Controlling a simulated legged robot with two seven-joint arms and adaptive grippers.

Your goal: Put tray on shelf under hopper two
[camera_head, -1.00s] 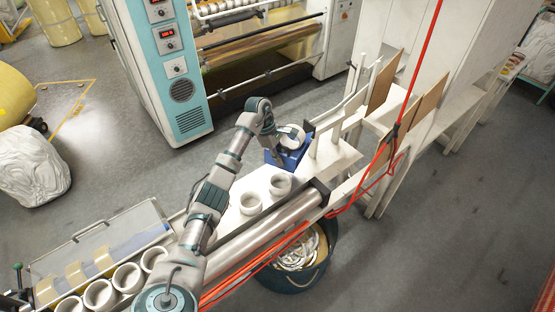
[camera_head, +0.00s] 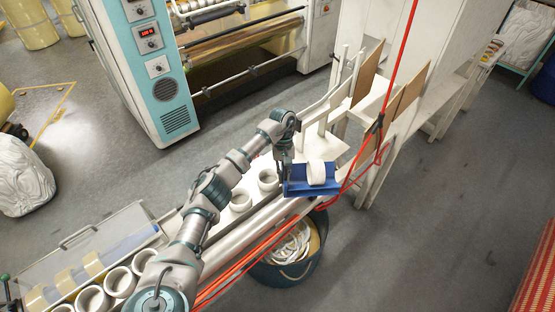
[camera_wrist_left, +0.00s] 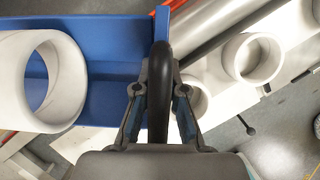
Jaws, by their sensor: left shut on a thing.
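The blue tray (camera_head: 296,188) hangs from my left gripper (camera_head: 285,160) above the near edge of the white bench, carrying a white tape roll (camera_head: 316,174). In the left wrist view, the gripper (camera_wrist_left: 160,100) is shut on a dark handle (camera_wrist_left: 161,75) at the side of the blue tray (camera_wrist_left: 112,40). The white roll (camera_wrist_left: 70,95) lies at left there. White, shelf-like structures with brown panels (camera_head: 368,78) stand behind and right of the tray. I cannot tell which is hopper two. My right gripper is not in view.
White rings (camera_head: 268,180) stand on the bench left of the tray. A steel roller (camera_head: 240,228) runs along the bench. Red cables (camera_head: 376,140) hang right of the tray. A dark bin (camera_head: 290,262) sits below. Open floor (camera_head: 440,230) lies at right.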

